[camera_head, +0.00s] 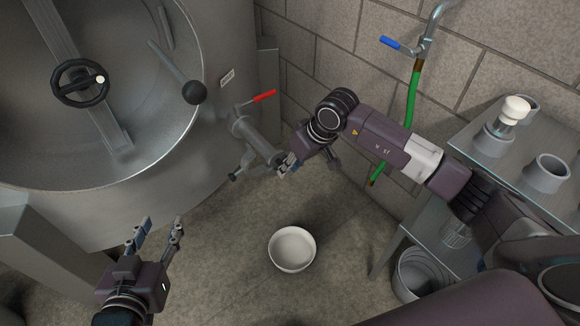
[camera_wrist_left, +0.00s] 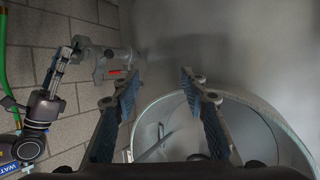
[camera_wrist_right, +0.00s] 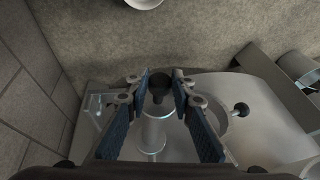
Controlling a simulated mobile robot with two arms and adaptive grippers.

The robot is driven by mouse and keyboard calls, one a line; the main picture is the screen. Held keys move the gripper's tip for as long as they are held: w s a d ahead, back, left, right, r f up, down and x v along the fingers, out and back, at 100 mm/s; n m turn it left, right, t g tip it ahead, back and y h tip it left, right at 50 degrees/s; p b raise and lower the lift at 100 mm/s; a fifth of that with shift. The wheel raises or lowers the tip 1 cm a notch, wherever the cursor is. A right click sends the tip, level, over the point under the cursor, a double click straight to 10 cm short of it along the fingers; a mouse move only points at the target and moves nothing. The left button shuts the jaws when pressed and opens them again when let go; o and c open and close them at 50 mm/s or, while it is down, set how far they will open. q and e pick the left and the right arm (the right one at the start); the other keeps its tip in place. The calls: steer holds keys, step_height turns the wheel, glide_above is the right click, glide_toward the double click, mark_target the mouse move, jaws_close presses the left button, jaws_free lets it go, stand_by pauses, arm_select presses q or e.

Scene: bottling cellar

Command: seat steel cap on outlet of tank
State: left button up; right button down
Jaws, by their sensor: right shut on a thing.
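The tank (camera_head: 150,200) is a large steel vessel at the left of the head view. Its outlet (camera_head: 260,143) is a short steel pipe with a red handle (camera_head: 264,96), pointing to the lower right. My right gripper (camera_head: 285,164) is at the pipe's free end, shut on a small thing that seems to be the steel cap. The fingers largely hide it, and I cannot tell whether it touches the pipe. In the right wrist view the outlet pipe (camera_wrist_right: 154,132) shows between the fingers. My left gripper (camera_head: 156,232) is open and empty, low in front of the tank.
A white bowl (camera_head: 292,249) stands on the floor below the outlet. A steel shelf (camera_head: 470,143) at the right bears steel cups (camera_head: 547,173) and a white-topped item (camera_head: 516,108). A bucket (camera_head: 420,275) is under it. A green hose (camera_head: 411,105) hangs on the block wall.

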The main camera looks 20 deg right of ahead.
arm_select(q)
steer(key=shift+w+d+r+t, duration=0.1)
steer(key=shift+w+r+t, duration=0.2)
steer(key=shift+r, duration=0.3)
stand_by(0.3)
steer(key=shift+w+r, duration=0.1)
steer(key=shift+r, duration=0.1)
arm_select(e)
steer(key=shift+f, duration=0.1)
arm_select(q)
steer(key=shift+w+d+r+t+h+b, duration=0.2)
steer(key=shift+r+t, duration=0.2)
steer(key=shift+r, duration=0.25)
steer(key=shift+w+d+r+t+h+b, duration=0.1)
steer(key=shift+w+r+t+h+b, duration=0.1)
steer(key=shift+r+t, duration=0.3)
arm_select(e)
steer(key=shift+f, duration=0.15)
stand_by(0.7)
arm_select(q)
steer(key=shift+r, duration=0.1)
arm_select(e)
steer(key=c, duration=1.6)
jaws_free()
